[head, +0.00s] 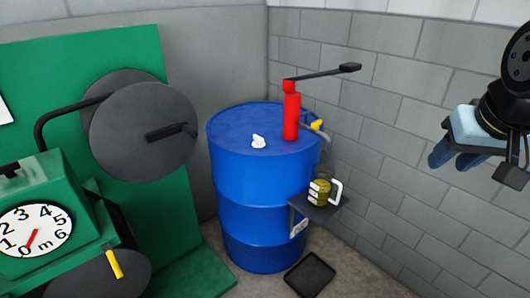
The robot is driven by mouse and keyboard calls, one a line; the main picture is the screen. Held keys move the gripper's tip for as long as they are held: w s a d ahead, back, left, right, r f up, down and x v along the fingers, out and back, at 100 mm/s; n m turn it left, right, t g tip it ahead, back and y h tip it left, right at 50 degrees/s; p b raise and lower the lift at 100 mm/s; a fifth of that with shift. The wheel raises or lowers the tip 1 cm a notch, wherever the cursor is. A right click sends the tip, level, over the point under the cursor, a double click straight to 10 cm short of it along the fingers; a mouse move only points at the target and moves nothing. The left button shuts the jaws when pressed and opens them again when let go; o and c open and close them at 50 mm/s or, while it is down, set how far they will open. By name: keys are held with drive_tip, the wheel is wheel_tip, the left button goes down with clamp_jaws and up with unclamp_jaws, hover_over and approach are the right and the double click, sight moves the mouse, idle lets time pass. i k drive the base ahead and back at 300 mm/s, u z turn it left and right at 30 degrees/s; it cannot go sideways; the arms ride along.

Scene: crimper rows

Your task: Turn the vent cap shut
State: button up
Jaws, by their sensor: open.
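A small white cap with a raised grip (258,142), which looks like the vent cap, sits on the top of a blue drum (252,182), left of the red pump. How far it is turned is too small to tell. My gripper (455,158) is at the right edge, in front of the grey wall. Its blue fingers are open and empty. It is well apart from the drum and to the right of the cap.
A red hand pump (291,112) with a long black lever (325,73) stands on the drum. A small shelf (327,206) holds a jug (319,192). A black tray (310,274) lies on the floor. A green machine with a dial (34,230) is at left.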

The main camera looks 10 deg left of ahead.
sight(258, 139)
drive_tip(key=k, duration=1.1)
drive_tip(key=u, duration=0.85)
drive_tip(key=i, duration=2)
drive_tip(key=z, duration=0.35)
